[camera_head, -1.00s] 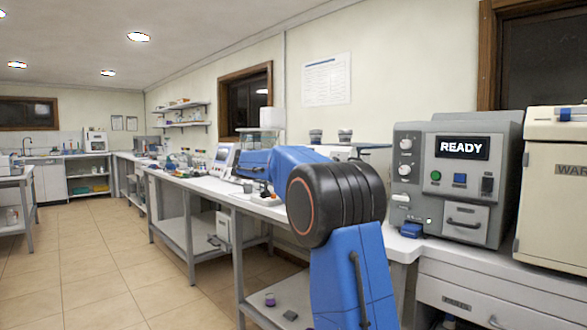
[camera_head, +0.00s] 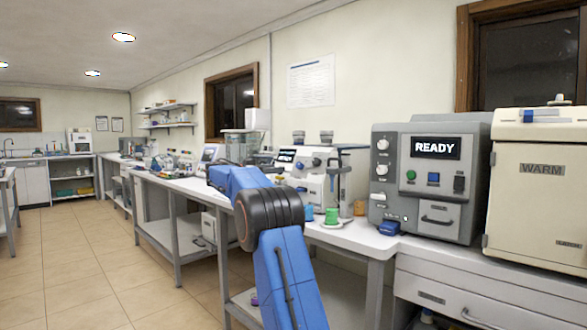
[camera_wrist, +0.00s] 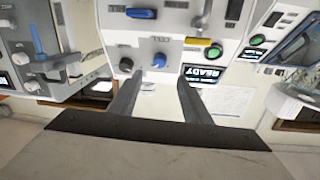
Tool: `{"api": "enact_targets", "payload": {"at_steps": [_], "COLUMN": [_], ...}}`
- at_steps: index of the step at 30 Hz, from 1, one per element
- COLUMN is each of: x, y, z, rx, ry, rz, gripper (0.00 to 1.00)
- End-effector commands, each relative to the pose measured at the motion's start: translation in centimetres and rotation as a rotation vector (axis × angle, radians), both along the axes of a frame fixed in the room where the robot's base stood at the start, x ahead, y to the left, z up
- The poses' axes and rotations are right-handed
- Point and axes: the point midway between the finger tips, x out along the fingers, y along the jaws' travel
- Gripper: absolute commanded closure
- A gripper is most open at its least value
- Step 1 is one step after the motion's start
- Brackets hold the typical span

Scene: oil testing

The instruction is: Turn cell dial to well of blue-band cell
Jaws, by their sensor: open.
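My gripper (camera_wrist: 158,82) is open and empty in the wrist view, its two dark fingers pointing at an instrument's front panel that appears upside down. In the head view a white instrument (camera_head: 311,182) with knobs and a small lit display stands behind my arm. The fingers are hidden there. I cannot identify a blue-band cell.
A grey instrument (camera_head: 414,208) reading READY and a cream WARM cabinet (camera_head: 537,202) stand on the right. A green object (camera_head: 331,215) sits near the bench front. In the wrist view the panel also carries a yellow handle (camera_wrist: 203,42) and a green button (camera_wrist: 212,53). The floor at left is clear.

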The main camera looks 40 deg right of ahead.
Motion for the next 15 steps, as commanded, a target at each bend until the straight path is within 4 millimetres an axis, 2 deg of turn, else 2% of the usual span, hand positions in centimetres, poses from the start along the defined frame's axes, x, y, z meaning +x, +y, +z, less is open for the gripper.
{"api": "enact_targets", "payload": {"at_steps": [1,15], "x": [-0.1,-0.2], "y": [-1.0,-9.0], "z": [-0.1,0.0], "rx": [0.000,0.000], "ry": [0.000,0.001], "rz": [-0.003,-0.002], "gripper": [0.56,0.56]}}
